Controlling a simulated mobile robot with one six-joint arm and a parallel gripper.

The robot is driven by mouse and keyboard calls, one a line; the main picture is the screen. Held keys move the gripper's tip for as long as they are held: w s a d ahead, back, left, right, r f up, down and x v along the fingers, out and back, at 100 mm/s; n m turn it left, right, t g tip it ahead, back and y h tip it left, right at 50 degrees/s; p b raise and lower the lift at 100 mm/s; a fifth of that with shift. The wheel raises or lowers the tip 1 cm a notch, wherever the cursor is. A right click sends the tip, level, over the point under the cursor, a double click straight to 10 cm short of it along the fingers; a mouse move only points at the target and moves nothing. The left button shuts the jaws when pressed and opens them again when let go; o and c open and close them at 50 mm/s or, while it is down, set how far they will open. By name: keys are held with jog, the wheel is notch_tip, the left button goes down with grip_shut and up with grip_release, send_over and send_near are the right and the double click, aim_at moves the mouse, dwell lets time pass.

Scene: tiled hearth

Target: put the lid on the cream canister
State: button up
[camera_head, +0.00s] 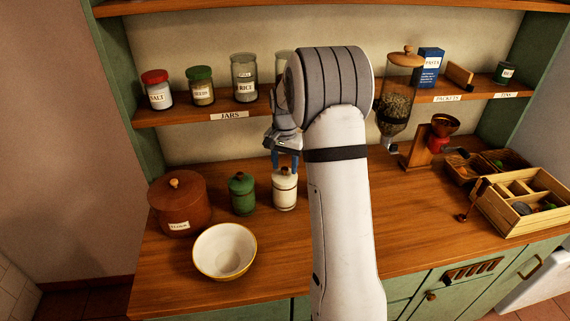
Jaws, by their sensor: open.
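The cream canister (284,194) stands upright on the wooden counter, right of a green canister (242,194). A pale lid (284,174) with a small knob appears to sit on top of the cream canister; whether it is fully seated is too small to tell. My gripper (285,165) is open and points down right above the lid, its blue fingers on either side of the knob. Whether the fingers touch the lid cannot be told. My arm crosses the middle of the view and hides the counter just right of the canister.
A brown flour crock (180,205) and a white bowl (224,252) stand to the left. Jars line the shelf (190,116) above. A hopper (396,105), a grinder (428,145) and a divided wooden tray (490,208) are to the right. The front counter near the bowl has free room.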

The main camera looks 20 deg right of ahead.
jog(key=shift+r+p, duration=1.1)
jog(key=shift+r, duration=0.7)
jog(key=shift+r, duration=0.1)
notch_tip(320, 180, up, 8)
jog(key=b, duration=0.1)
dwell(0.8)
jog(key=s+a+r+n+t, duration=0.1)
jog(key=s+a+r+n, duration=0.2)
jog(key=s, duration=0.4)
jog(key=s+a+r+n+t, duration=0.1)
jog(key=s+a+r, duration=0.1)
jog(key=s+a, duration=0.45)
jog(key=s+a+f+n, duration=0.1)
jog(key=s+f+n, duration=0.1)
jog(key=s, duration=0.6)
jog(key=s+a+f+n+t, duration=0.1)
jog(key=s+n, duration=0.1)
jog(key=s, duration=0.7)
jog(key=shift+s+f+n, duration=0.3)
jog(key=shift+f+n, duration=0.1)
